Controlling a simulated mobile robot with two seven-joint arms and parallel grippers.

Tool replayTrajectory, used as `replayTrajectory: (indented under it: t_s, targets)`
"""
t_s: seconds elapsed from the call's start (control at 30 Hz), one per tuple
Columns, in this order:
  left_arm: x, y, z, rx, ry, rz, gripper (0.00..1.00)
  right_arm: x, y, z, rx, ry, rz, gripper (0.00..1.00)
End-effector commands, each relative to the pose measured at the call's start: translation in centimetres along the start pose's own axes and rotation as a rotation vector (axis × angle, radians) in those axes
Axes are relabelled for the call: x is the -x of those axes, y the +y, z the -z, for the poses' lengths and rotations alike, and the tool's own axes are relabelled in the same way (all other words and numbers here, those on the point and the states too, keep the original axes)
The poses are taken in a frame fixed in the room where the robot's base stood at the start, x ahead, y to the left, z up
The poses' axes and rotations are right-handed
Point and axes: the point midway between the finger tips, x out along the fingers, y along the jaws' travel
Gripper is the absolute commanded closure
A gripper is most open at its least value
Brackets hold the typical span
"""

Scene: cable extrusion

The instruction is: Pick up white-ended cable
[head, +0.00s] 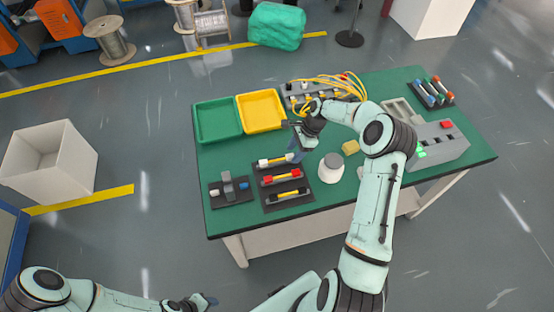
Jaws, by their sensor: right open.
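The white-ended cable (271,162) has a yellow middle and white ends. It lies in the top slot of a dark rack (268,207) on the green table. A red-ended cable (281,178) and a black-ended cable (286,195) lie in the slots below it. My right gripper (295,143) is open and empty, just above and to the right of the white-ended cable's right end. Its fingers partly cover that end, and I cannot tell whether they touch it. My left gripper (206,301) is low at the bottom edge, away from the table; its jaws are too small to read.
Green (217,136) and yellow (256,131) trays stand behind the rack. A small fixture (231,190) is left of it, a white jar (331,168) right of it. A grey machine (442,142) and yellow cables (335,85) are farther off.

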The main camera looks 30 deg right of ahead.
Motion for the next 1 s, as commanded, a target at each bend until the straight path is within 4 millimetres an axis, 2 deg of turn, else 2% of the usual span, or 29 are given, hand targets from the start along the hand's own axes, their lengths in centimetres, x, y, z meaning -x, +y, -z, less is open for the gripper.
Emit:
replayTrajectory:
  t_s: [0.13,0.37,0.53,0.87,1.0]
  targets:
    - [0.17,0.13,0.18,-0.001,0.002,-0.001,0.57,-1.39,-0.06,-0.09,0.001,-0.001,0.001,0.47]
    - [0.14,0.10,0.14,-0.001,0.002,-0.001,0.57,-1.55,-0.06,-0.04,0.000,0.000,0.002,0.47]
    - [0.14,0.10,0.14,-0.001,0.002,-0.001,0.57,-1.53,-0.06,-0.04,0.000,0.000,0.002,0.99]
    - [0.13,0.10,0.13,-0.001,0.002,-0.001,0.57,-1.43,-0.07,-0.08,0.001,0.000,0.002,1.00]
    - [0.08,0.06,0.09,0.000,0.001,0.000,0.57,-0.76,-0.08,-0.33,0.001,0.001,0.002,1.00]
